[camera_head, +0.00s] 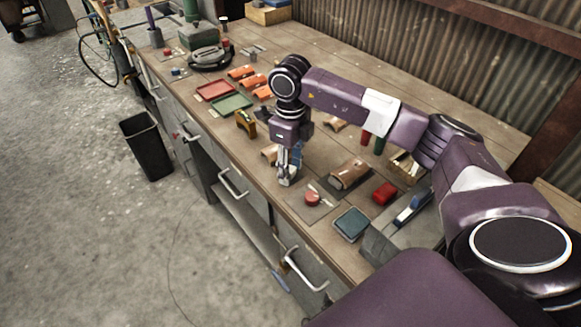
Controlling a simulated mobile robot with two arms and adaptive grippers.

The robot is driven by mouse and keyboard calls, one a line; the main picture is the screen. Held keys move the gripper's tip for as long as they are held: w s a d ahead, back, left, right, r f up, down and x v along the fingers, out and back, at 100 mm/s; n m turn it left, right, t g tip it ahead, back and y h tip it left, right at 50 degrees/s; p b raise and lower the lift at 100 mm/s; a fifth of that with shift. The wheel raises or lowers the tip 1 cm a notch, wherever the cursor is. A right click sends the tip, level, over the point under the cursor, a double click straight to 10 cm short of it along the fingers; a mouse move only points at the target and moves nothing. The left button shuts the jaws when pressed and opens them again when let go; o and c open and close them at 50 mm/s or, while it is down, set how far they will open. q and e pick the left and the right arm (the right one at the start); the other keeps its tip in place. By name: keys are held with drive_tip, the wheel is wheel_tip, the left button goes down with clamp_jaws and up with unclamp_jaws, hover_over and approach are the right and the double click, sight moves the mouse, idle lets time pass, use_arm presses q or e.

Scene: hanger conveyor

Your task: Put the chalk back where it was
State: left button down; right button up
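My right gripper (286,178) points down over the front edge of the workbench (330,247), left of a round red piece on a grey square plate. Its fingers are small and close together in this view, and I cannot tell whether they hold anything. A small blue patch shows just behind the fingers; I cannot tell what it belongs to. I cannot make out the chalk with certainty among the small items on the bench. My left gripper is not in view.
Near the gripper are the round red piece (312,198), a brown roll (350,173) on a dark mat, a red block (384,193) and a teal square (351,224). Red (214,89) and green (231,103) trays lie farther along. A black bin (147,148) stands on the floor.

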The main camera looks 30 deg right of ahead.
sight(291, 169)
wheel_tip(291, 169, up, 12)
drive_tip(key=b, duration=0.2)
drive_tip(key=shift+r, duration=0.15)
